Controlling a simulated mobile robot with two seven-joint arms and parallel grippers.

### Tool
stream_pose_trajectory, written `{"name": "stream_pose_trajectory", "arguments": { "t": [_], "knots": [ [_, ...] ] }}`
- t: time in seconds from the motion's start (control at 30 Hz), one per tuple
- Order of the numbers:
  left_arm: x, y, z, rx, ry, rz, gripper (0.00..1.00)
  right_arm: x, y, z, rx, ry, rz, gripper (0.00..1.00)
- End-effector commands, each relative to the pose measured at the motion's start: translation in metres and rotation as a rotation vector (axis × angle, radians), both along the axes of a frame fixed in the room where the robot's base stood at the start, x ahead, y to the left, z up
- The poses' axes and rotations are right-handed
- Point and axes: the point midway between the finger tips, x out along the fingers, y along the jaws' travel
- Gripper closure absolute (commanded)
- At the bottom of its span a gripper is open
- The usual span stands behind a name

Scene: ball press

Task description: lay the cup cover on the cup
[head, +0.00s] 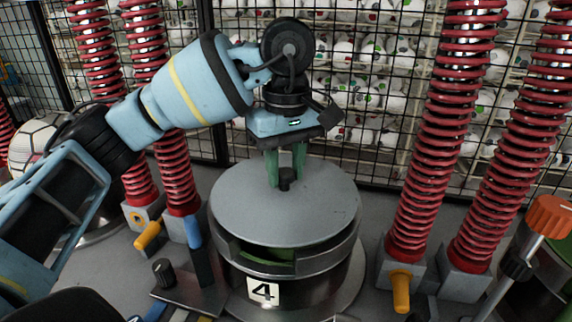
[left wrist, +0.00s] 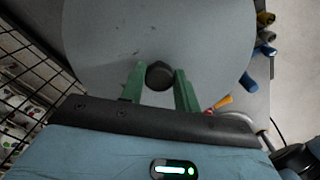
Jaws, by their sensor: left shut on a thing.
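The cup cover (head: 255,212) is a round grey metal disc with a black knob in its middle. It lies over or just above the metal cup (head: 300,277), which carries a "4" label. A dark gap with something green inside shows at the cup's front below the disc. I cannot tell whether the cover touches the rim all round. My left gripper (head: 285,180) points down with green fingers shut on the knob. In the left wrist view the cover (left wrist: 200,40) fills the upper middle, and the gripper (left wrist: 159,80) has the knob between its fingertips. My right gripper is not in view.
Red coil springs (head: 435,130) stand on both sides of the cup. An orange knob (head: 549,215) is at the right. A black wire fence (head: 390,170) with balls behind it closes off the back.

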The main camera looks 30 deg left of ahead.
Motion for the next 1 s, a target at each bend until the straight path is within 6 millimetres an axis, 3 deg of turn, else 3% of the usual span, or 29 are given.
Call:
{"name": "stream_pose_trajectory", "arguments": {
  "t": [0.87,0.9,1.0],
  "knots": [
    [0.000,0.000,-0.013,-0.002,-0.003,0.000,1.00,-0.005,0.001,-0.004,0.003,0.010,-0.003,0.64],
    [0.000,0.000,-0.013,-0.002,-0.003,0.000,0.63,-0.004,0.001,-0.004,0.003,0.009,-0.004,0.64],
    [0.000,0.000,-0.013,-0.002,-0.003,0.000,0.50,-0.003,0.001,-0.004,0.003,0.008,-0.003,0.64]
  ]
}}
